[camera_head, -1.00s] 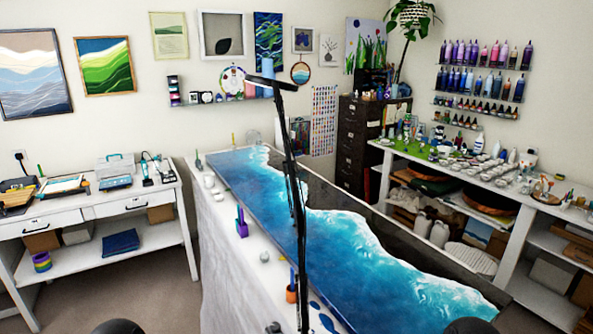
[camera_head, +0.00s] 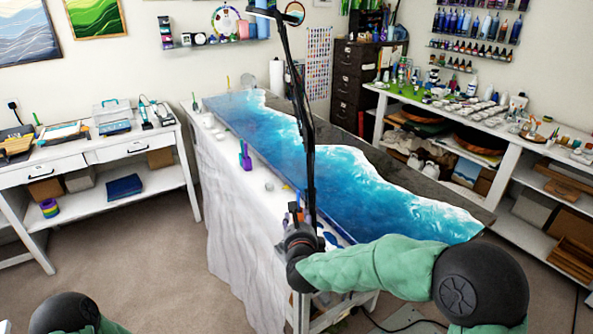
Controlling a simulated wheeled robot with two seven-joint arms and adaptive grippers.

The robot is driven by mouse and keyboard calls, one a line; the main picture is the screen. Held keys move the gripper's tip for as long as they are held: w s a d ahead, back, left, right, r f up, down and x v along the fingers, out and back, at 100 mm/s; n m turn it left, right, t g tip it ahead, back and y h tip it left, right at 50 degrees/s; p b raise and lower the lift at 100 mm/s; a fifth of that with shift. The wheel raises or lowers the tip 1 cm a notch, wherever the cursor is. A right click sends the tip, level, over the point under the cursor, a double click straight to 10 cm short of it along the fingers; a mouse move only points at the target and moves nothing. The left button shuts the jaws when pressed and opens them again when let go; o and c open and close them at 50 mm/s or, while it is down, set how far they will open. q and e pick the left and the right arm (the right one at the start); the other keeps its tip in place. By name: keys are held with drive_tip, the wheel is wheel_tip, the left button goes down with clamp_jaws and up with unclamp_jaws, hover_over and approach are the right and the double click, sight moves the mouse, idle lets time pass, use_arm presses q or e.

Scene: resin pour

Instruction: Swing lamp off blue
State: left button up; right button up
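The lamp is a thin black pole (camera_head: 309,160) rising in front of the long table, its head (camera_head: 268,5) at the top edge of the view. In the picture the pole crosses the blue resin panel (camera_head: 370,190), which has white wave edges and a dark far side. My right arm, in a green sleeve, comes in from the lower right. Its dark gripper (camera_head: 300,232) is at the lower part of the pole, seen from behind; its fingers are too hidden to tell open from shut. My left arm shows only at the bottom left; its gripper is out of view.
The table's white cloth (camera_head: 235,215) hangs down at the near side. A purple cup (camera_head: 246,161) and small cups stand along its left edge. A white desk (camera_head: 95,160) is at left and a loaded bench (camera_head: 460,115) at right. Floor between desk and table is clear.

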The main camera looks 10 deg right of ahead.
wheel_tip(320, 180, up, 13)
drive_tip(key=s+d+m+t+h, duration=0.1)
drive_tip(key=m+t+h, duration=0.15)
drive_tip(key=m, duration=0.55)
drive_tip(key=shift+m+g, duration=0.25)
drive_tip(key=shift+m, duration=0.25)
drive_tip(key=x, duration=0.7)
drive_tip(key=b+x, duration=0.1)
drive_tip(key=x, duration=0.2)
drive_tip(key=shift+w+d+r, duration=0.25)
drive_tip(key=shift+d+r, duration=0.05)
drive_tip(key=shift+d, duration=0.2)
